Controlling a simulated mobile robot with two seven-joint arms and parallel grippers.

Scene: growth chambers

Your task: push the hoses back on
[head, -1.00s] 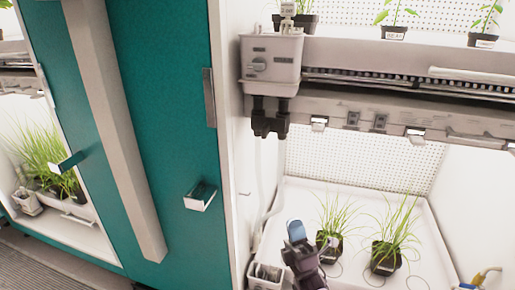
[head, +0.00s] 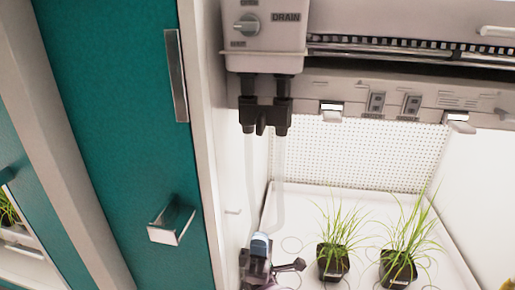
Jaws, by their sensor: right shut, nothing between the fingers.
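A grey control box (head: 264,30) with a dial and the word DRAIN hangs at the top of the chamber. Two black fittings (head: 265,115) point down from its underside. Two pale translucent hoses, a left one (head: 250,175) and a right one (head: 281,180), run below the fittings down toward the tray. Whether their upper ends are seated in the fittings is too faint to tell. My left gripper is out of view.
Two potted grasses (head: 333,262) (head: 398,266) stand on the white tray (head: 300,195) to the right of my gripper. A ledge with a rail (head: 400,50) crosses above. A teal door (head: 120,120) with a protruding handle (head: 171,222) is at the left.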

